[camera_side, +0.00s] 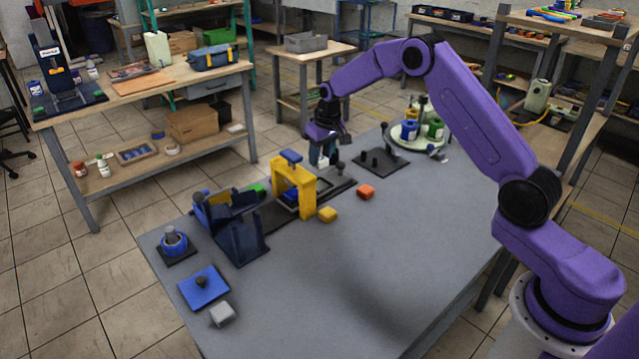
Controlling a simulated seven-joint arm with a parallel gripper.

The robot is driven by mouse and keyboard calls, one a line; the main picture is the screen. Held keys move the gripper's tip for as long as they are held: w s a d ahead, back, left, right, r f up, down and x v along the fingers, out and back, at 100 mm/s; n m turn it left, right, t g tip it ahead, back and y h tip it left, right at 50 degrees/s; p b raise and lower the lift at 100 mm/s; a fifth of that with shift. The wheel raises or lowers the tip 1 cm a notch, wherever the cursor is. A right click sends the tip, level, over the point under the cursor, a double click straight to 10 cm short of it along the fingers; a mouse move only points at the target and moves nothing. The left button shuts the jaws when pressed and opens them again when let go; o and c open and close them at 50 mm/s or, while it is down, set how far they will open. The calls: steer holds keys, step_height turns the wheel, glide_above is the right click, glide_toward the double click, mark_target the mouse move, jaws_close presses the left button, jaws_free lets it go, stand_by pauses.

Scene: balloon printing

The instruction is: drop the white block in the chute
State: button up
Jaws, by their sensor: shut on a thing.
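A white block (223,313), greyish in this light, sits on the table at the front left corner, beside a blue square plate. A dark navy piece with upright walls (243,243), which may be the chute, stands on the left part of the table. My gripper (322,159) is far from this block, low over the back of the table behind the yellow frame. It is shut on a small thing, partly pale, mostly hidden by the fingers. I cannot tell what that thing is, or whether it touches what lies below.
A yellow frame (306,193) stands between the navy piece and my gripper. A dark pegged plate (383,163) and a round tray (398,140) with bottles are right. The table's front middle is clear.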

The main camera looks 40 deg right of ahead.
steer(key=shift+r, duration=0.25)
step_height(320, 180, up, 19)
steer(key=s+a, duration=0.4)
steer(key=a, duration=1.1)
steer(key=s+a, duration=0.3)
steer(key=a, duration=1.1)
steer(key=shift+f, duration=6.3)
